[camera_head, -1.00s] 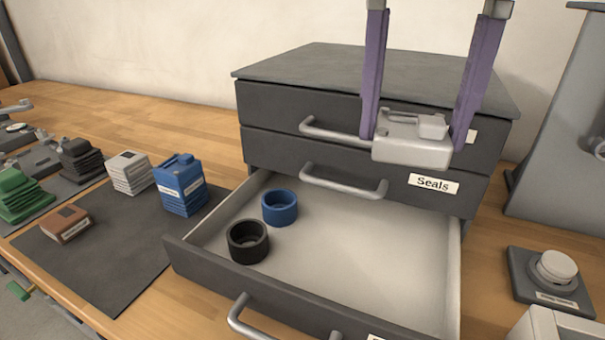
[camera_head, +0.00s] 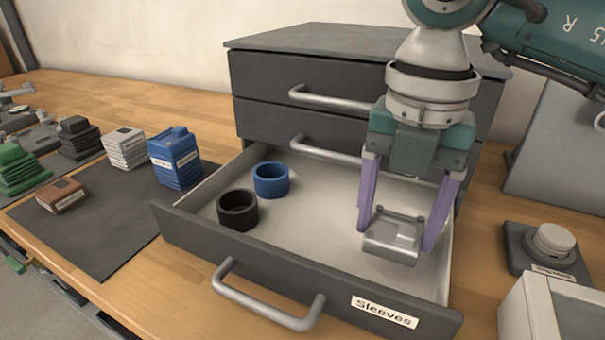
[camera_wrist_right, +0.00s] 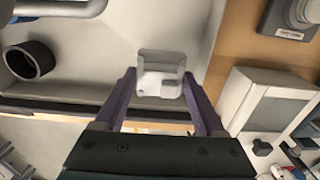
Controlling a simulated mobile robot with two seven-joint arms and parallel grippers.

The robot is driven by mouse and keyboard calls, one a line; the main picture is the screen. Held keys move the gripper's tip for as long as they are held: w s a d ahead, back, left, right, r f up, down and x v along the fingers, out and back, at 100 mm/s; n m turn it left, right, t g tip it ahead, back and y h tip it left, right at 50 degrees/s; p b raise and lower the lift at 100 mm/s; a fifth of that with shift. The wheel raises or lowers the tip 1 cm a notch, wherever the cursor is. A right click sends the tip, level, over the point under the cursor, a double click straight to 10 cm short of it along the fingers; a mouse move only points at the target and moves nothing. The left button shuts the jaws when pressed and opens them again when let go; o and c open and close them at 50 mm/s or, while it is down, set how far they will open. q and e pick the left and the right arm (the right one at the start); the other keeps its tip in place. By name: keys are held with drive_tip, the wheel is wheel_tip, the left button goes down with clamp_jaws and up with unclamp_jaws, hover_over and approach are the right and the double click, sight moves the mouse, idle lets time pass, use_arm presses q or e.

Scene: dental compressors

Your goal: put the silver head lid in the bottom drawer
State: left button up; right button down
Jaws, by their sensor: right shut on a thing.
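The silver head lid (camera_head: 394,236) is a small grey metal block between the purple fingers of my right gripper (camera_head: 405,228). The gripper is shut on it and holds it over the right part of the open bottom drawer (camera_head: 300,232), labelled "Sleeves". Whether the lid touches the drawer floor cannot be told. The lid (camera_wrist_right: 161,74) also shows between the fingertips in the right wrist view. Inside the drawer at the left stand a black ring (camera_head: 238,209) and a blue ring (camera_head: 271,179). My left gripper is not in view.
Two shut drawers with bar handles (camera_head: 340,102) rise behind the open drawer. On the left, a dark mat (camera_head: 95,235) bears blue, white and brown parts. A grey device with a round knob (camera_head: 550,243) and a white box (camera_head: 545,310) stand at the right. The drawer's middle is clear.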

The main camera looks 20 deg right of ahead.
sight(396, 229)
drive_tip(key=shift+f, duration=1.9)
drive_tip(key=shift+f+b, duration=0.15)
drive_tip(key=shift+b, duration=0.15)
unclamp_jaws()
wheel_tip(396, 229, up, 12)
drive_tip(key=shift+r+p, duration=0.2)
drive_tip(key=shift+p, duration=0.4)
